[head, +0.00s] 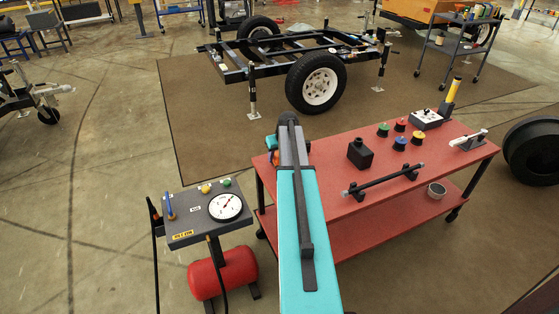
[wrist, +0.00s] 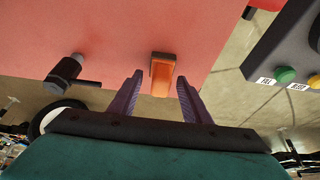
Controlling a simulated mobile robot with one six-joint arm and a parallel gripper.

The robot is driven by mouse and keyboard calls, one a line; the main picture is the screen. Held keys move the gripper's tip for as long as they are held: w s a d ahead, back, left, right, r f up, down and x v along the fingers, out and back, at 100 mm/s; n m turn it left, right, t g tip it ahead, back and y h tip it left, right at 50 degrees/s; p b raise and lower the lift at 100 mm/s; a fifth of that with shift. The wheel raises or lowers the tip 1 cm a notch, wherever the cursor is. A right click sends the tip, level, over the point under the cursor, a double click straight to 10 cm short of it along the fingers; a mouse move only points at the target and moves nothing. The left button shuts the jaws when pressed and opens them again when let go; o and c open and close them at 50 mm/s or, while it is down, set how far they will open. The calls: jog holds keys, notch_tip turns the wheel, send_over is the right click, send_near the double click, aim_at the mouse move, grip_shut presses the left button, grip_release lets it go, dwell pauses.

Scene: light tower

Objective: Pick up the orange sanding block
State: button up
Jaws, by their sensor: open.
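The orange sanding block (wrist: 162,74) lies on the red bench top near its edge in the wrist view, its long side running toward me. My gripper (wrist: 159,77) is open, with one dark finger on each side of the block in the picture and visible gaps to both. I cannot tell whether the fingertips are down at the block's height. In the head view my teal arm hides the gripper's fingers and most of that bench corner. A small orange patch shows left of the arm's end, but I cannot tell whether it is the block.
A gauge stand (head: 183,217) with a red tank (head: 222,273) stands left of my arm. A dark fitting (wrist: 67,72) lies left of the block.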

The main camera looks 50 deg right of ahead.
grip_shut()
jog(key=shift+r, duration=0.15)
jog(key=shift+r, duration=0.45)
jog(key=shift+s+d+r+b, duration=0.15)
jog(key=shift+s+r, duration=0.1)
jog(key=shift+r, duration=0.35)
jog(key=shift+s+r+b, duration=0.15)
jog(key=shift+s+r, duration=0.05)
jog(key=shift+r, duration=0.4)
jog(key=s+d, duration=0.3)
jog(key=s, duration=0.4)
jog(key=s+d+r+b, duration=0.1)
jog(key=s+d, duration=0.2)
jog(key=s, duration=0.3)
jog(key=shift+s+r, duration=0.2)
jog(key=shift+s, duration=0.2)
